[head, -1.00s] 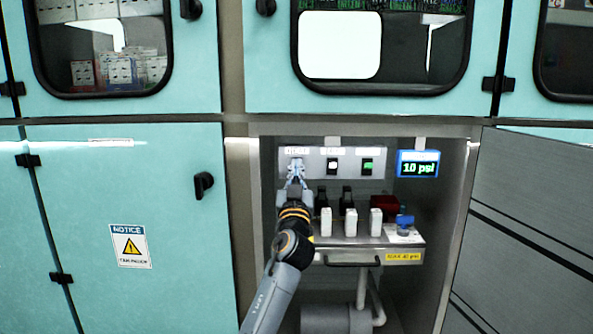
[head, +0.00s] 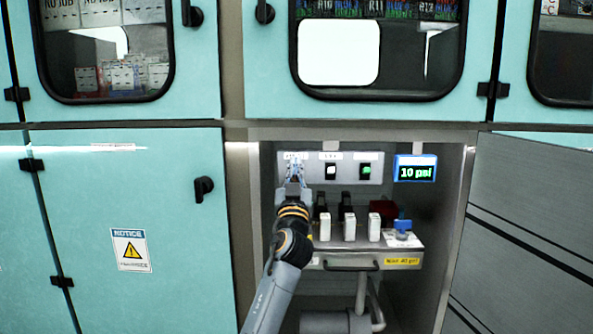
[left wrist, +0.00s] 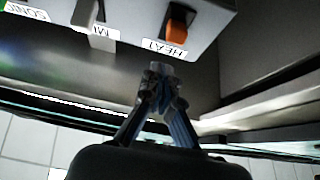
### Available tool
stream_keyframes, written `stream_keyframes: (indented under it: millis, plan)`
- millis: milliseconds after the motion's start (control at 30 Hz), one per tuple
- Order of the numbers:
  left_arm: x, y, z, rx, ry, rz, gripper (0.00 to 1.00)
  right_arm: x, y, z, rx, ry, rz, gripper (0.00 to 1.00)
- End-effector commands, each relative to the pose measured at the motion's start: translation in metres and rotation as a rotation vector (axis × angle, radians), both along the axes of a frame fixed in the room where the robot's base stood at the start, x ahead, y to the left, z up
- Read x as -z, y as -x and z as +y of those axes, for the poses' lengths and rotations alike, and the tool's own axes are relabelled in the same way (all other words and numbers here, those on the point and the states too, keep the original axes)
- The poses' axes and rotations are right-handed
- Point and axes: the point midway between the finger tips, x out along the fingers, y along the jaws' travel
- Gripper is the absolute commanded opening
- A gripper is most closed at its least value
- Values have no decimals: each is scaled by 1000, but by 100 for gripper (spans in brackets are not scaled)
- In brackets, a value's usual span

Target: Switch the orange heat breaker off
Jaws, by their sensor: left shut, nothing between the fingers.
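The orange heat breaker (left wrist: 177,28) is a small orange rocker in a dark slot, beside a label reading HEAT (left wrist: 165,48), upside down in the left wrist view. In the head view it is hidden behind my left gripper (head: 294,163), at the left end of the grey switch panel (head: 312,178). My left gripper (left wrist: 160,70) is shut and empty. Its tips are close to the panel near the label and appear apart from the orange rocker; contact is unclear. My right gripper is out of view.
A white switch (head: 331,172) and a green switch (head: 366,172) sit to the right on the panel. A blue display (head: 416,168) reads 10 psi. Below are white levers (head: 349,227), a blue valve knob (head: 403,225) and a drawer handle (head: 350,266). An open door (head: 530,230) stands right.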

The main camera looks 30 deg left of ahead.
Motion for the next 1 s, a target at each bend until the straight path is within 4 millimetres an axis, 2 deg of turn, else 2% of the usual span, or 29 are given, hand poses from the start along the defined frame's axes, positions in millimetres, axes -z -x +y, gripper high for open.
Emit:
stream_keyframes:
  millis: [267,300,600,800,1000]
  plan:
    - [-19,0,5,1,1,-1,0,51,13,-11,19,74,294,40]
    - [-8,4,0,4,4,4,0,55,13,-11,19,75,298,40]
    - [36,48,-25,2,4,2,0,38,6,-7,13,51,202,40]
    - [48,61,-33,1,0,1,0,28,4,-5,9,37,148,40]
    - [50,64,-35,0,0,0,0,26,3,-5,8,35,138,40]
